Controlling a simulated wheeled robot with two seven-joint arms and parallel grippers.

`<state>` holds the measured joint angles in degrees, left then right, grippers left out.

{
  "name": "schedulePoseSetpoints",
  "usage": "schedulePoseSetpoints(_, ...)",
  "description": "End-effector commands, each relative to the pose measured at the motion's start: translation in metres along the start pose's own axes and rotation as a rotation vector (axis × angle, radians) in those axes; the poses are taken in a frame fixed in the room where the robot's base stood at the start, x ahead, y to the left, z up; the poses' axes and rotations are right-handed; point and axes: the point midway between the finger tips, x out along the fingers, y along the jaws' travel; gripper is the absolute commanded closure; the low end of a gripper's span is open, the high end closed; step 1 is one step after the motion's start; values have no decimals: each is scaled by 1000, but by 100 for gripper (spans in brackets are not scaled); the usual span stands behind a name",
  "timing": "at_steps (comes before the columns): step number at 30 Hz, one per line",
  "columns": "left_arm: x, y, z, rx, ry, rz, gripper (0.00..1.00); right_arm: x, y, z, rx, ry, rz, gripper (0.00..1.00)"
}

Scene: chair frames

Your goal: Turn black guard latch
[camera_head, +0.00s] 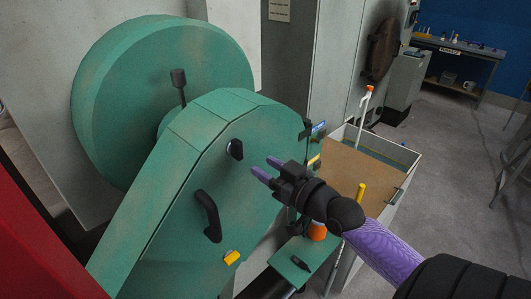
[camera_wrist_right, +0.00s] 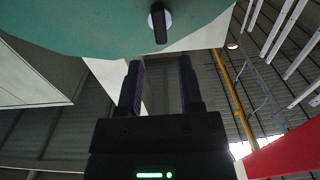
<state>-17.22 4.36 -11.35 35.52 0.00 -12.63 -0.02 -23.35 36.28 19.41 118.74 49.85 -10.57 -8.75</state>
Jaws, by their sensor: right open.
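The black guard latch (camera_head: 236,149) is a small dark knob on a pale round plate, on the face of the green guard (camera_head: 180,180). In the right wrist view the latch (camera_wrist_right: 159,20) stands near the top centre, its handle roughly upright, beyond the fingers. My right gripper (camera_head: 263,168) comes in from the right with two purple fingers apart and nothing between them. It is to the right of the latch and a little below it, apart from it. In the right wrist view the open fingers (camera_wrist_right: 160,85) point toward the guard. My left gripper is not in view.
A black curved handle (camera_head: 208,215) and a yellow block (camera_head: 231,257) are on the guard below the latch. A bin with a brown panel (camera_head: 345,160) is at right. Open floor (camera_head: 450,140) lies farther right.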

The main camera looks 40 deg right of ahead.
Motion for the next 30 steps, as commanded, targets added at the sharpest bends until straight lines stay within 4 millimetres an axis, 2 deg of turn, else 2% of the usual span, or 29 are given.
schedulePoseSetpoints(5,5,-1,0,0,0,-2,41,18,0,2,1,4,1,53)
schedulePoseSetpoints(15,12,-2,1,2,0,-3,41,65,0,1,-1,1,1,53)
schedulePoseSetpoints(22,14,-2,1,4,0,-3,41,78,0,2,0,-1,0,53)
schedulePoseSetpoints(28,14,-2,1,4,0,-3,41,78,0,2,0,-2,0,95)
schedulePoseSetpoints(29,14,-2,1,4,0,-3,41,78,0,2,0,-2,0,100)
schedulePoseSetpoints(30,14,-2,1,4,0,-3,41,78,0,2,0,-2,1,100)
